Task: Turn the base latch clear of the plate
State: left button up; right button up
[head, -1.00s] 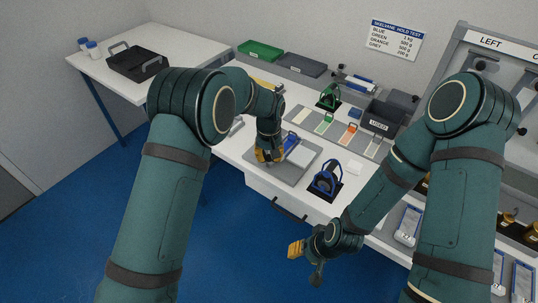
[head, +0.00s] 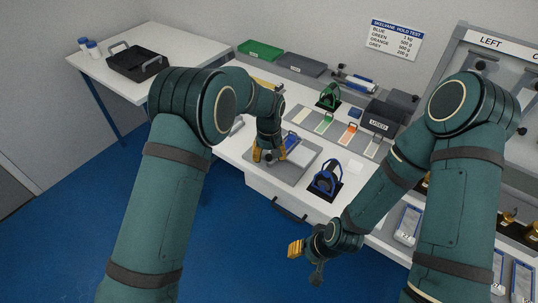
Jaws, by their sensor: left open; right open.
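A grey base (head: 266,169) lies on the white bench with a pale plate (head: 301,153) on it. A blue part (head: 291,140) shows at the plate's left side, partly behind my gripper; I cannot tell whether it is the latch. My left gripper (head: 268,160) is open with yellow fingertips, low over the left part of the base. Whether its fingers touch anything is too small to tell. My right gripper (head: 306,258) is open and empty, in front of the bench over the blue floor.
A blue-handled holder (head: 326,181) stands on a black pad right of the base. Coloured sample strips (head: 323,123), a green holder (head: 329,97) and a dark box (head: 382,117) stand behind. Green (head: 260,50) and grey (head: 302,64) trays line the back. A black tray (head: 137,62) sits on the side table.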

aim_at(269, 156)
pick_arm(q)
jog(key=shift+r, duration=0.15)
notch_tip(269, 156, up, 12)
dwell(0.4)
jog(key=s+a+f+h, duration=0.1)
jog(key=s+a+f, duration=0.25)
jog(key=f, duration=0.45)
jog(key=s+a+f+h, duration=0.1)
jog(key=s+a+f, duration=0.3)
jog(key=f, duration=0.5)
jog(key=s+a+f+h, duration=0.1)
jog(key=s+f, duration=0.2)
jog(key=s, duration=0.7)
jog(key=s+a+f+t+h, duration=0.1)
jog(key=s+f, duration=0.2)
jog(key=s, duration=0.6)
jog(key=shift+s+a+n+t, duration=0.3)
jog(key=shift+s+a+n, duration=0.05)
jog(key=shift+s+n, duration=0.05)
